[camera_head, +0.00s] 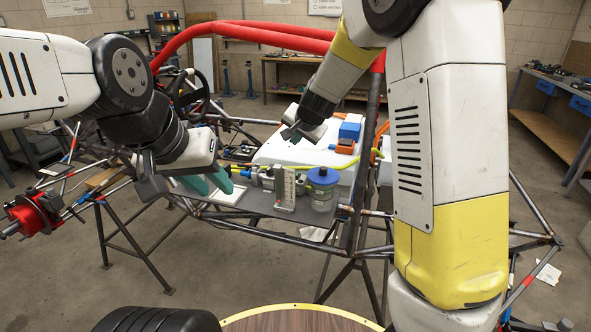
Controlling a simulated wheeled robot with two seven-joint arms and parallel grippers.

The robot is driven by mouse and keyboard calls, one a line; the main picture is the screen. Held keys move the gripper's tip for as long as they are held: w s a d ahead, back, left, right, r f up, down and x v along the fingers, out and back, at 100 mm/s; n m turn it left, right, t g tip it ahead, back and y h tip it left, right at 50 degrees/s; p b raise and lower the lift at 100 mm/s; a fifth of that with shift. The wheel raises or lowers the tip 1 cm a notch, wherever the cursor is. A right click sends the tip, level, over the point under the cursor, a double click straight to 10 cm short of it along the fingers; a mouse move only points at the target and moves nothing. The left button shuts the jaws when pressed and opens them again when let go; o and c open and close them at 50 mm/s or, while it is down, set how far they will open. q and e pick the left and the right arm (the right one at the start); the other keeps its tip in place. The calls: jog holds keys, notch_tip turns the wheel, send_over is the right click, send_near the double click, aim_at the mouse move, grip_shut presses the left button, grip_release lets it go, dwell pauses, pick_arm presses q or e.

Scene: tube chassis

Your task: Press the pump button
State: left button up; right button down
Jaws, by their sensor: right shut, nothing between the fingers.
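A small pump-like assembly stands on the grey shelf of the tube chassis: a clear jar with a blue lid (322,190), an upright pale scale plate (285,188) and a metal block (265,178) with yellow hose. I cannot make out which part is the pump button. My right gripper (290,132) is shut and empty, above or at the white box (268,152) behind the assembly. Whether it touches the box is unclear.
Blue and orange connectors (348,131) sit on the white box, right of my right gripper. Red and dark frame tubes (262,37) surround the work area. A round wooden top (300,320) is at the near edge. Workbenches stand along the walls.

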send_over(297, 179)
jog(key=shift+w+a+f, duration=0.1)
jog(key=shift+f, duration=2.05)
jog(key=shift+w+a+f, duration=0.1)
jog(key=shift+f, duration=2)
jog(key=shift+f, duration=0.1)
jog(key=shift+s+f, duration=0.1)
jog(key=shift+f, duration=0.2)
jog(key=shift+s+f, duration=0.2)
jog(key=shift+f, duration=0.5)
jog(key=shift+d+f, duration=0.2)
jog(key=shift+f, duration=0.1)
jog(key=shift+d+r, duration=0.15)
jog(key=shift+r, duration=0.55)
